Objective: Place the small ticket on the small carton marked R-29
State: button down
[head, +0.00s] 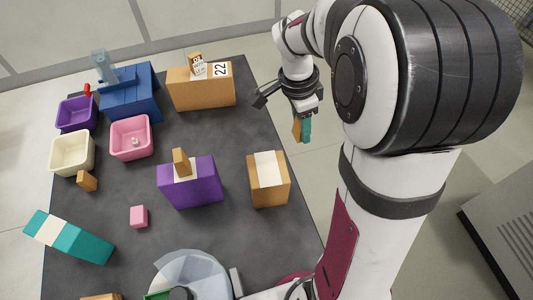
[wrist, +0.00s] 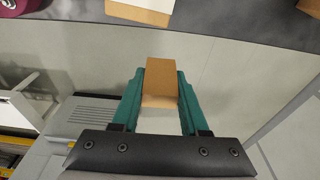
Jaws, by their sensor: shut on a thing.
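My gripper (head: 303,136), with teal fingers, is shut on a small brown block (wrist: 161,80); the wrist view shows the block between both fingers. In the head view it hangs past the table's right edge, over the floor. I cannot tell whether a ticket is on the block. A small brown carton (head: 253,184) with a white strip across its top stands near the right edge, below and left of my gripper in the picture. A longer brown carton (head: 200,98) at the back bears a label reading 22. No R-29 mark is legible.
A purple box (head: 190,188) with a brown block on top stands left of the small carton. Pink (head: 116,149), cream (head: 58,163) and purple (head: 65,122) bins, a blue machine (head: 130,105) and a teal box (head: 88,245) fill the left. Bare dark table (head: 245,130) lies between the cartons.

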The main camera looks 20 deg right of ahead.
jog(key=s+d+r, duration=0.1)
jog(key=s+r, duration=0.6)
jog(key=s, duration=0.3)
send_over(270, 168)
jog(key=f, duration=0.7)
jog(key=shift+a+f, duration=0.15)
jog(key=shift+a, duration=0.05)
notch_tip(270, 168, down, 3)
jog(key=shift+a+f, duration=0.1)
jog(key=shift+f, duration=0.4)
jog(key=shift+f, duration=0.2)
jog(key=shift+c, duration=2.1)
grip_release()
